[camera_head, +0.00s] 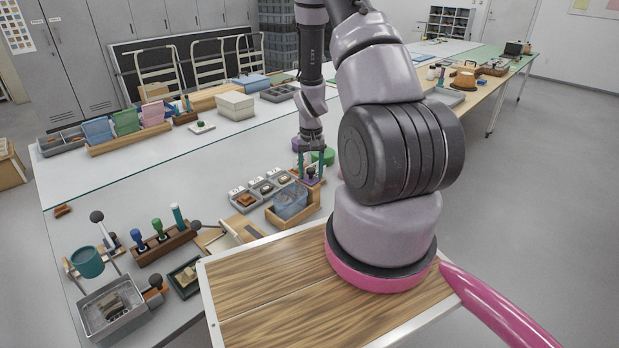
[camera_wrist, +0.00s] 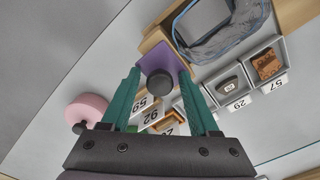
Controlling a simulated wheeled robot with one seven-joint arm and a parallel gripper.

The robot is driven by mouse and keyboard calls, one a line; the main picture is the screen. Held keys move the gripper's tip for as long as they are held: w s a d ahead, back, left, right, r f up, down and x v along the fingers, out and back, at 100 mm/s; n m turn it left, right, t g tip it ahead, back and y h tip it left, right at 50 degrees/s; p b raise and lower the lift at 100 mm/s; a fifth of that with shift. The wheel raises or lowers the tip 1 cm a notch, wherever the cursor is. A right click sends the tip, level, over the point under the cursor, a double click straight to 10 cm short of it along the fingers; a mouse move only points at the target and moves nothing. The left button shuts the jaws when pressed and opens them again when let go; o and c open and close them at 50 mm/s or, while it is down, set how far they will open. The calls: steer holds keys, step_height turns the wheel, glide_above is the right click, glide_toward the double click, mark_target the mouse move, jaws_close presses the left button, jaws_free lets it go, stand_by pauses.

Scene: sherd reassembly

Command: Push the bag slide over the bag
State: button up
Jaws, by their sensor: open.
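The bag (camera_head: 290,201) is a clear bluish pouch in a wooden holder (camera_head: 284,218) on the table; it also shows at the top of the wrist view (camera_wrist: 225,45). The bag slide, a purple plate (camera_wrist: 178,55) with a dark round knob (camera_wrist: 159,84), sits at one end of the holder, beside the bag. In the head view the knob (camera_head: 311,172) shows at my fingertips. My gripper (camera_head: 312,162) points down there with its teal fingers open. In the wrist view the knob appears between the fingers (camera_wrist: 159,75), with a gap each side. I cannot tell their exact height difference.
Numbered grey trays with sherds (camera_head: 262,187) stand left of the holder. A wooden rack of stamps (camera_head: 160,245) and a metal basin (camera_head: 110,308) are nearer left. The table's middle is clear.

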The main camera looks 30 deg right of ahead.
mark_target(306, 181)
steer(key=shift+f, duration=0.1)
steer(key=c, duration=0.9)
steer(key=shift+o, duration=0.2)
steer(key=shift+s+a, duration=0.55)
steer(key=shift+a, duration=0.45)
steer(key=o, duration=0.8)
steer(key=shift+a, duration=0.1)
steer(key=shift+o, duration=0.3)
steer(key=shift+w+r, duration=0.15)
steer(key=shift+r, duration=2.65)
steer(key=shift+r, duration=0.1)
